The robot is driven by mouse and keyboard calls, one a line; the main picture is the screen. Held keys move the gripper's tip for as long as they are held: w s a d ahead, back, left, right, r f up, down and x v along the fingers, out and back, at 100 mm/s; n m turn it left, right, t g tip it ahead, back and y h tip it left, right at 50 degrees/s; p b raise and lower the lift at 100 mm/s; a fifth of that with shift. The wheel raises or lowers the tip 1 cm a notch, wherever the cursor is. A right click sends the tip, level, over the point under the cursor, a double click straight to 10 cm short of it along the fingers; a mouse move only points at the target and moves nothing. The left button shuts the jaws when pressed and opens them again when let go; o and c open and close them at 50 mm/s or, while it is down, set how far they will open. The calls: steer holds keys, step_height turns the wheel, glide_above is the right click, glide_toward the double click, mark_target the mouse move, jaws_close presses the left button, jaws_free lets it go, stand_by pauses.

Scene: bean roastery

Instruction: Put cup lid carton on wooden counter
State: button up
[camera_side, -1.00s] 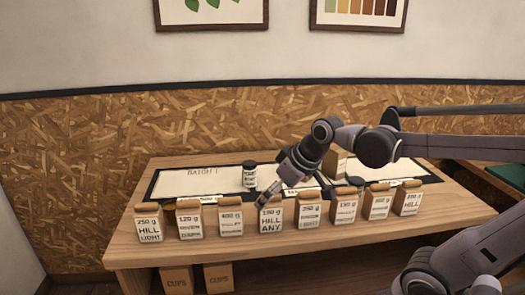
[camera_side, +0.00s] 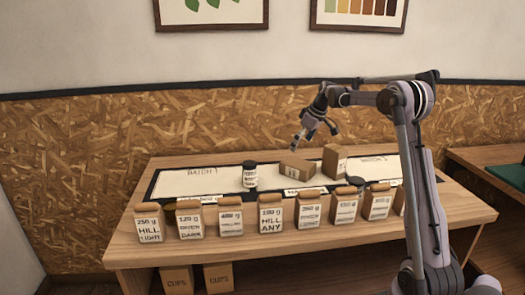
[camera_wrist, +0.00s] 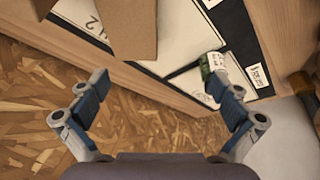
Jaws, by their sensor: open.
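Two plain brown cartons are on the wooden counter (camera_side: 470,213): one (camera_side: 297,167) lies low and turned at an angle, with small dark print, and one (camera_side: 334,160) stands upright to its right. I cannot read which is the cup lid carton. My gripper (camera_side: 316,138) is open and empty, above and behind the cartons near the wall. In the wrist view my open fingers (camera_wrist: 160,72) have a brown carton (camera_wrist: 132,28) beyond them, not between them. A second brown piece shows at the top left edge there.
A row of labelled bags (camera_side: 271,214) lines the counter's front edge. A dark-lidded jar (camera_side: 249,177) stands left of the cartons on a black-bordered sheet (camera_side: 190,183). CUPS boxes (camera_side: 177,280) sit below. Another wooden surface with a green mat (camera_side: 508,174) is at right.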

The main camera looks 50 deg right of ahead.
glide_toward(299, 163)
steer(key=shift+w+a, duration=0.1)
steer(key=shift+a, duration=0.15)
steer(key=x, duration=0.4)
steer(key=shift+f, duration=0.2)
steer(key=x, duration=0.5)
steer(key=shift+w+d, duration=0.1)
steer(key=shift+d, duration=0.1)
steer(key=shift+w+f, duration=0.2)
steer(key=shift+f, duration=0.4)
steer(key=shift+f, duration=0.25)
steer(key=shift+c, duration=0.3)
steer(key=c, duration=1.2)
